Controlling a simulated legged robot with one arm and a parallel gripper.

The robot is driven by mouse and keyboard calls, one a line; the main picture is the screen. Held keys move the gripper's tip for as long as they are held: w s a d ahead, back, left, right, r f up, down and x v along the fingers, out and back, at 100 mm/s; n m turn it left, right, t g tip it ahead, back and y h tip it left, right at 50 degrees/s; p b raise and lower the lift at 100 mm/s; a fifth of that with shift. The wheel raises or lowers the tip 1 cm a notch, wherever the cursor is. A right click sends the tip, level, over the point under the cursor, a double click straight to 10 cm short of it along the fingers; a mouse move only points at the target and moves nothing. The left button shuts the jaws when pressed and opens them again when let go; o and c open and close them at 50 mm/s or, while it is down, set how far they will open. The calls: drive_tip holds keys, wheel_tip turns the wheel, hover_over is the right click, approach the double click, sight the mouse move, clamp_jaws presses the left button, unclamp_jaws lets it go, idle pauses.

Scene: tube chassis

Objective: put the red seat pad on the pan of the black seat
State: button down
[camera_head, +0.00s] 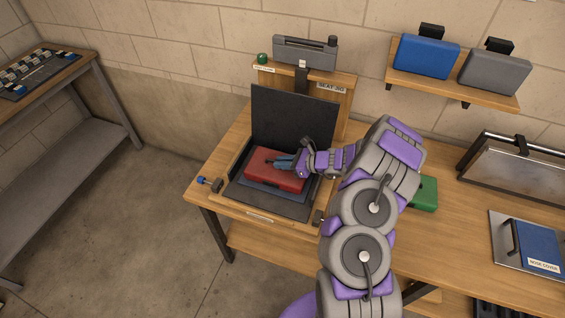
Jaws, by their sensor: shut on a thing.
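The red seat pad (262,172) is over the pan (292,207) of the black seat, in front of its upright dark backrest (290,122). A dark blue-grey layer shows just under the pad's front edge. My gripper (285,162) reaches in from the right and is shut on the red pad at its right part. The gripper and wrist hide the pad's right back corner. I cannot tell whether the pad rests fully on the pan or is held slightly above it.
A green block (424,193) lies right of my arm. Blue (427,56) and grey (494,73) pads stand on the wall shelf. A grey device (305,51) tops the wooden stand behind the seat. A blue-covered item (538,246) lies at right. Floor at left is clear.

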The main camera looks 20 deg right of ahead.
drive_tip(key=c, duration=1.1)
unclamp_jaws()
drive_tip(key=shift+f, duration=0.1)
